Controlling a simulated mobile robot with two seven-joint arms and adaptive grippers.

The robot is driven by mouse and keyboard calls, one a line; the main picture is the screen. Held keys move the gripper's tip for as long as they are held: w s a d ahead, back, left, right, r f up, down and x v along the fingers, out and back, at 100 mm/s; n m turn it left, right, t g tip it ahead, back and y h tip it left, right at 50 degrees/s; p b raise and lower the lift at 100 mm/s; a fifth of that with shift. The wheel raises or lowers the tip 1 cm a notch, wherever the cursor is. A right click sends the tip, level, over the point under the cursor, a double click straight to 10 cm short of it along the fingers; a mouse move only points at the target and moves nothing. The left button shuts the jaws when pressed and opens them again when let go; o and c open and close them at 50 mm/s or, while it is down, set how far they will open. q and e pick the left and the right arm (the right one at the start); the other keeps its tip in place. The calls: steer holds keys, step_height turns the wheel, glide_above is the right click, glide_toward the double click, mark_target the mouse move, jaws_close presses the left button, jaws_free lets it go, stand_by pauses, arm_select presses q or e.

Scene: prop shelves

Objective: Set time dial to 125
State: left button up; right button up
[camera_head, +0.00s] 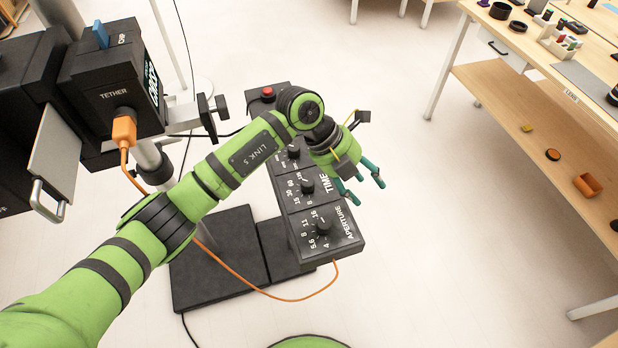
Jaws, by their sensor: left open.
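A dark control box (345,240) stands on a dark base in the middle of the view, with several black knobs and a red button (268,91). The time dial (307,186), a black knob beside the word TIME, is on its middle section. The aperture dial (322,227) is below it. My left arm reaches across from the left. My left gripper (364,182) is open, with green fingers, just right of the box and apart from the time dial. It holds nothing that I can see. The dial's exact setting is too small to read. My right gripper is not in view.
A black camera unit (108,80) with an orange tether plug (124,132) stands at the left. An orange cable (240,278) runs below to the control box. A wooden shelf table (520,85) with small items is at the right. The floor between is clear.

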mark_target(307, 182)
arm_select(q)
steer(key=w+a+y, duration=0.1)
steer(key=a+y, duration=0.1)
steer(key=a, duration=0.1)
steer(key=w+a+t+y, duration=0.1)
steer(key=w+a+y, duration=0.1)
steer(key=a, duration=0.2)
steer(key=w+a+n+y, duration=0.1)
steer(key=w+a+y, duration=0.1)
steer(key=a, duration=0.1)
steer(key=shift+a+r+t+y, duration=0.15)
steer(key=shift+a+t+y, duration=0.15)
steer(key=shift+a+y, duration=0.1)
steer(key=shift+a+f, duration=0.1)
steer(key=shift+f, duration=0.15)
step_height(307, 182, down, 5)
steer(key=shift+p, duration=1)
steer(key=shift+f, duration=0.7)
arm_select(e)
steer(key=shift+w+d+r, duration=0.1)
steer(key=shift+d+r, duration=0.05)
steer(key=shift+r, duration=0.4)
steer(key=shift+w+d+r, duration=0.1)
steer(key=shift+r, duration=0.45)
arm_select(q)
jaws_close()
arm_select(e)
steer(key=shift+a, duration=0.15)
